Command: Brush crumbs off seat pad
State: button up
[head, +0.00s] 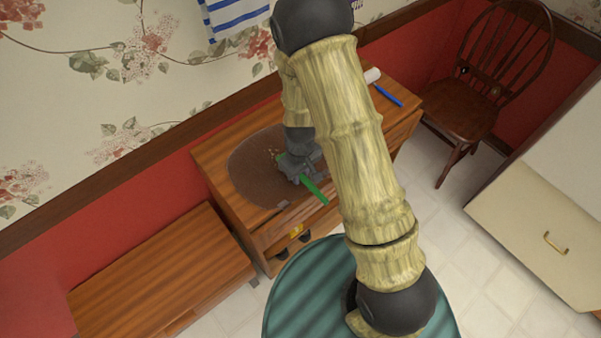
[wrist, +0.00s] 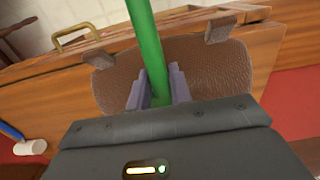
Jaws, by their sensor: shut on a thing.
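The brown round seat pad (head: 243,173) lies on top of a wooden cabinet. My gripper (head: 297,172) is low over the pad's right part. It is shut on a green handle (head: 315,190), which also shows between the fingers in the wrist view (wrist: 149,45). The handle's far end reaches past the pad's front edge. A brush head cannot be made out. A few pale specks (head: 273,153), perhaps crumbs, show on the pad left of my gripper.
The wooden cabinet (head: 222,143) stands against the wall, with a low wooden bench (head: 160,265) to its left. A wooden chair (head: 465,105) and a pale cabinet (head: 530,215) are further right.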

jog(key=shift+f+b, duration=0.6)
jog(key=shift+f, duration=0.25)
dwell(0.3)
jog(key=shift+w+a+r+p, duration=0.1)
jog(key=shift+w+a+p, duration=0.35)
jog(key=shift+w, duration=0.3)
jog(key=shift+w+a+r+p, duration=0.1)
jog(key=shift+w+a+p, duration=0.25)
jog(key=shift+w+a, duration=0.3)
jog(key=shift+w+f, duration=0.1)
jog(key=shift+w, duration=0.15)
jog(key=shift+w+a+f+p, duration=0.1)
jog(key=shift+w+a+p, duration=0.05)
jog(key=shift+w+a, duration=0.55)
jog(key=shift+w+a+f+p, duration=0.15)
jog(key=shift+w+a, duration=0.3)
jog(key=shift+w, duration=0.45)
jog(key=shift+r, duration=0.1)
